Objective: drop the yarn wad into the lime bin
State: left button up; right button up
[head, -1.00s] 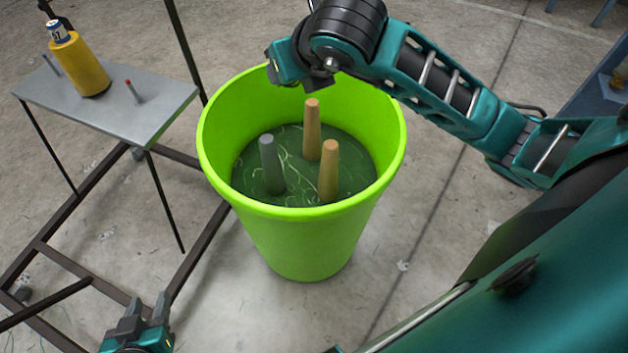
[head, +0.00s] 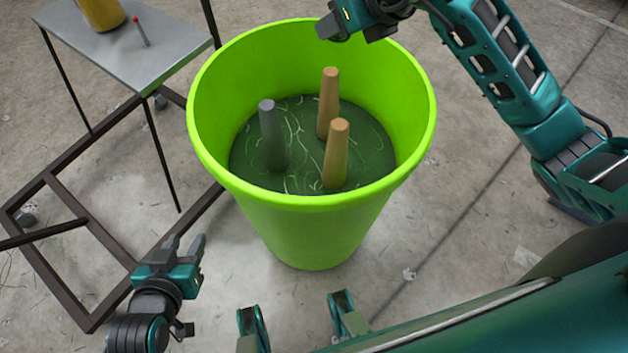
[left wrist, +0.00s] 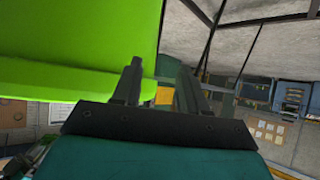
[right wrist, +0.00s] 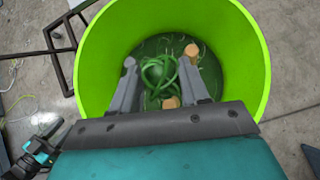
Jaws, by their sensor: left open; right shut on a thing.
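The lime bin (head: 312,225) stands on the floor in the middle of the head view. It also fills much of the right wrist view (right wrist: 252,50). My right gripper (right wrist: 160,75) is above the bin, shut on the yarn wad (right wrist: 152,70), a tangle of green loops between its fingers, seen against the bin's inside. In the head view the right gripper shows only partly at the bin's far rim, and the wad is not visible there. My left gripper (head: 183,246) is open and empty, low in front of the bin's left side; its fingers also show in the left wrist view (left wrist: 158,85).
Inside the bin are two tan cones (head: 328,105) (head: 336,155) and a grey cone (head: 272,137) over a dark green bottom with pale strands. A grey table (head: 140,62) with a yellow container (head: 102,12) stands at the back left. A dark metal frame (head: 65,205) lies left of the bin.

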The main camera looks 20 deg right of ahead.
jog(key=w+a+f+n+g+y+b, duration=0.1)
jog(key=w+f+n+y+b, duration=0.1)
jog(key=f+b, duration=0.9)
jog(key=shift+w+a+f+n+g+y+b, duration=0.25)
jog(key=shift+w+f+n+g+y+b, duration=0.1)
jog(key=shift+w+f+n, duration=0.65)
jog(key=o, duration=1)
jog(key=shift+w+r, duration=0.1)
jog(key=shift+r, duration=0.15)
pick_arm(q)
notch_tip(320, 180, down, 9)
jog(key=w+d, duration=0.1)
jog(key=d, duration=0.1)
jog(key=shift+w+d+f+h, duration=0.2)
jog(key=shift+w+h, duration=0.1)
jog(key=shift+w, duration=0.05)
pick_arm(e)
jog(key=shift+o, duration=0.4)
pick_arm(q)
jog(key=shift+s+a+r+p, duration=0.2)
jog(key=shift+a+r+p, duration=0.35)
jog(key=shift+p, duration=0.75)
pick_arm(e)
jog(key=v, duration=1.3)
